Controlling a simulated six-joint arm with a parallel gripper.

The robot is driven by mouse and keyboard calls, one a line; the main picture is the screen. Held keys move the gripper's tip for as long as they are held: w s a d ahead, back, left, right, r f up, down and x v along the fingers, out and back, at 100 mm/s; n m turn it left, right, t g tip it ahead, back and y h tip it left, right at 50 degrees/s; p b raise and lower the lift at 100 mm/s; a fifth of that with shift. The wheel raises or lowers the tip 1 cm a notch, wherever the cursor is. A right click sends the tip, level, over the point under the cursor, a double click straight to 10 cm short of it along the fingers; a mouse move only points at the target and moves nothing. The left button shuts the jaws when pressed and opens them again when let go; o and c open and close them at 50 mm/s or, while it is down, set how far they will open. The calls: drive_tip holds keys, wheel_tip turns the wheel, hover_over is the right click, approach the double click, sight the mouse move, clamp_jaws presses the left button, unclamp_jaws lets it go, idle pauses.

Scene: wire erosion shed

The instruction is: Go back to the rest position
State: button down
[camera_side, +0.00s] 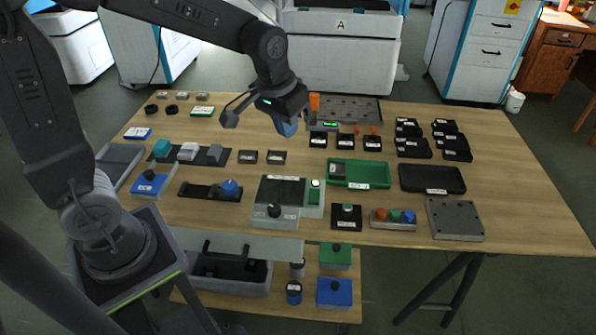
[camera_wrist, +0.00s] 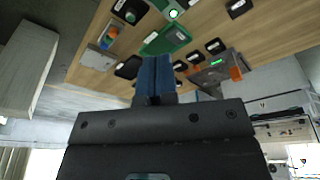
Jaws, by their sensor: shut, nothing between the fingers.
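My gripper (camera_side: 287,128) is held in the air above the back middle of the wooden table, with its blue fingers pointing down. In the wrist view the two blue fingers (camera_wrist: 156,76) lie side by side, shut and empty. It touches nothing that I can see. A green tray (camera_side: 358,173) lies on the table in front of it and to the right; it also shows in the wrist view (camera_wrist: 167,39).
A grey machine with a dark top (camera_side: 285,190) stands at the table's front middle. Black bins (camera_side: 412,147) stand at the right, a black tray (camera_side: 432,178) in front of them. A blue block (camera_side: 149,184) is at the left. The right end of the table (camera_side: 530,200) is bare.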

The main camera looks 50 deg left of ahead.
drive_tip(key=s+r+t, duration=0.1)
drive_tip(key=s+r, duration=0.2)
drive_tip(key=s, duration=0.5)
drive_tip(key=s+r+m+t, duration=0.1)
drive_tip(key=s+r+t, duration=0.1)
drive_tip(key=s, duration=0.5)
drive_tip(key=shift+s+d+r+m, duration=0.25)
drive_tip(key=shift+s+r+m, duration=0.1)
drive_tip(key=shift+r, duration=0.25)
drive_tip(key=w+f+n+g, duration=0.2)
drive_tip(key=w+f+n, duration=0.1)
drive_tip(key=w+n, duration=0.95)
drive_tip(key=w+f+n+g+y, duration=0.1)
drive_tip(key=w+f+n+g, duration=0.1)
drive_tip(key=w+f+n, duration=0.8)
drive_tip(key=f+n, duration=0.1)
drive_tip(key=n, duration=0.3)
drive_tip(key=shift+w+d+f+n, duration=0.15)
drive_tip(key=shift+d+f+n, duration=0.1)
drive_tip(key=shift+d+n, duration=0.1)
drive_tip(key=shift+f, duration=0.15)
